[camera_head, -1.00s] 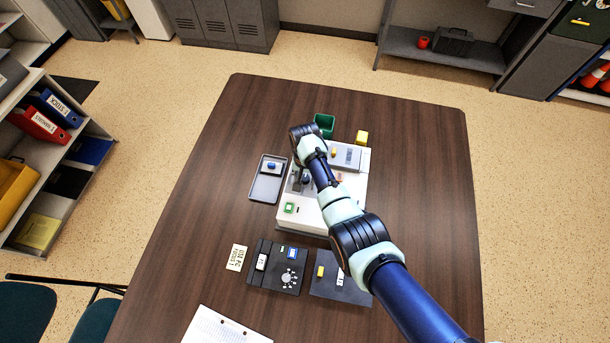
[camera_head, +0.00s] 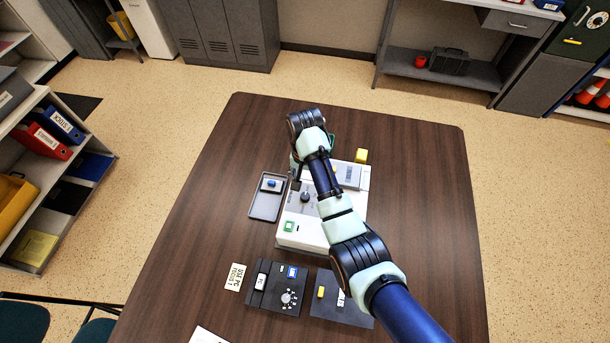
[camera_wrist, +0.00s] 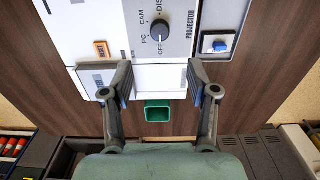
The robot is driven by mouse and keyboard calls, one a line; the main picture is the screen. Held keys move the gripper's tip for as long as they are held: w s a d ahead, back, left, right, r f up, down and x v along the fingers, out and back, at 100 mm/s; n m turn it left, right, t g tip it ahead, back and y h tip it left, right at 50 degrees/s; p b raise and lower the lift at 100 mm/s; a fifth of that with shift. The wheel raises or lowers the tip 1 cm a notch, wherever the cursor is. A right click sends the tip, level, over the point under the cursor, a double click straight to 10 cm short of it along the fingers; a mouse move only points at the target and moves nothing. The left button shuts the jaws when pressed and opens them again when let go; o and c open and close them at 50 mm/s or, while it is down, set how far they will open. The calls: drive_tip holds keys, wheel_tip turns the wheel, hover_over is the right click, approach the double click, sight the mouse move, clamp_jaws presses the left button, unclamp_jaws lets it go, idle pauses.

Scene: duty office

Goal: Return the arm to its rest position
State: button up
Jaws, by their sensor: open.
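My gripper (camera_wrist: 162,85) is open and empty in the wrist view, its two fingers spread above the far edge of the white projector panel (camera_wrist: 172,78). In the head view my gripper (camera_head: 296,180) is partly hidden by my arm, over the left side of the white panel (camera_head: 300,233). My arm reaches in from the lower right. The panel's dark rotary knob (camera_wrist: 159,30) has PC, CAM, DIS and OFF labels around it. The knob also shows in the head view (camera_head: 305,197), apart from the fingers.
A tray (camera_head: 262,208) with a blue-topped piece stands left of the panel. A green container (camera_wrist: 158,111) and a yellow block (camera_head: 361,156) are beyond it. Two dark panels (camera_head: 262,297) (camera_head: 350,311) lie in front. The table's right side is clear.

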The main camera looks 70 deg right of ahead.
idle(0.7)
drive_tip(key=w+a+r+n+t+h, duration=0.1)
drive_tip(key=w+a+r+n+t, duration=0.15)
drive_tip(key=w+a, duration=0.45)
drive_tip(key=w+a+r+n+t+h, duration=0.1)
drive_tip(key=w+a+r+n+t, duration=0.25)
drive_tip(key=a, duration=0.55)
drive_tip(key=w+a+r+n+t, duration=0.25)
drive_tip(key=a+r+n, duration=0.25)
drive_tip(key=a, duration=0.7)
drive_tip(key=s+a+r+n+t+y, duration=0.2)
drive_tip(key=s+a+r+n+t, duration=0.25)
drive_tip(key=a+r, duration=0.65)
wheel_tip(320, 180, up, 20)
drive_tip(key=a+p, duration=0.2)
drive_tip(key=p, duration=1.9)
wheel_tip(320, 180, down, 42)
drive_tip(key=b, duration=4.2)
drive_tip(key=shift+s+a, duration=0.2)
drive_tip(key=shift+s, duration=0.05)
